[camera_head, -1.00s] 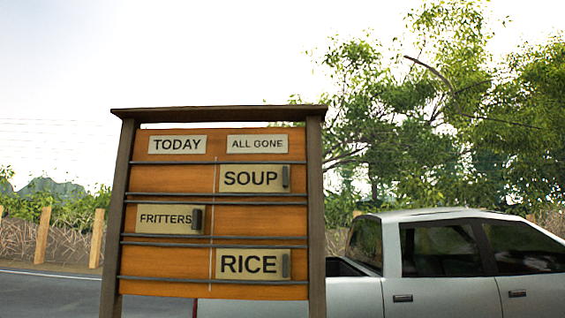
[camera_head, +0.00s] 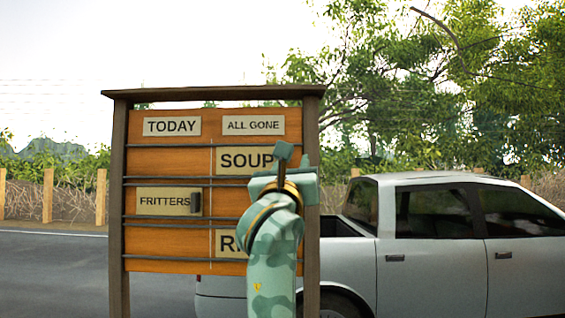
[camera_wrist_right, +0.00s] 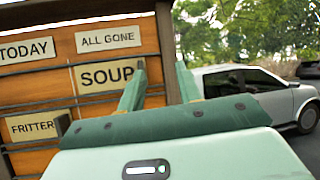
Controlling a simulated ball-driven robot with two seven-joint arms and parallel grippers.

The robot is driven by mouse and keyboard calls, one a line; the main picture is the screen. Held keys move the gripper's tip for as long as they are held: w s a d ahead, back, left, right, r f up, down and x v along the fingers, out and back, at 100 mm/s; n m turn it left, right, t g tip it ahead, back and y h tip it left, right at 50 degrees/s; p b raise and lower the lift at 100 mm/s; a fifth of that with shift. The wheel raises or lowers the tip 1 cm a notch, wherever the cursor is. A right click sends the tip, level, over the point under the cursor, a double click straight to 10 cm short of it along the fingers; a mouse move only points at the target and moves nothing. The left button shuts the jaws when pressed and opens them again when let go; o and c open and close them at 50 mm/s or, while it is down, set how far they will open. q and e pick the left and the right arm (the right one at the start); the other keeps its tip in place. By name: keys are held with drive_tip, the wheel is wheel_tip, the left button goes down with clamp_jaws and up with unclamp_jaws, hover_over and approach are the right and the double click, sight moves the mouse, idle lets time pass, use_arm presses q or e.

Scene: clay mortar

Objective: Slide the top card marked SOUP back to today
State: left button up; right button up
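The SOUP card (camera_head: 240,160) is in the top row of the wooden board, under the ALL GONE label (camera_head: 253,125). In the right wrist view the SOUP card (camera_wrist_right: 100,77) shows its lettering clearly, and its handle at the right end is mostly hidden by a finger. My right gripper (camera_head: 294,156) is raised in front of the board's right side, at the card's right end. In the wrist view my right gripper (camera_wrist_right: 161,70) has its fingers apart; I cannot tell whether they straddle the handle. The TODAY label (camera_head: 172,126) heads the left column. My left gripper is out of view.
The FRITTERS card (camera_head: 166,201) sits in the middle row at left, with a dark handle. The RICE card (camera_head: 226,242) is bottom right, partly hidden by my arm. The top row's left half (camera_head: 165,160) is bare. A silver pickup (camera_head: 430,255) stands behind.

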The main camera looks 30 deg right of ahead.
drive_tip(key=w+d+r+y+p, duration=0.1)
drive_tip(key=w+d+p, duration=0.1)
drive_tip(key=w, duration=0.3)
drive_tip(key=w+d+r+t+y+p, duration=0.1)
drive_tip(key=w+d+y+p, duration=0.1)
drive_tip(key=w, duration=0.3)
drive_tip(key=w+d+r+n+y+p, duration=0.1)
drive_tip(key=w+d+p, duration=0.1)
drive_tip(key=w, duration=0.3)
drive_tip(key=shift+d+r+y, duration=0.3)
drive_tip(key=shift+d+r, duration=0.05)
drive_tip(key=shift+d, duration=0.15)
drive_tip(key=shift+t, duration=0.3)
clamp_jaws()
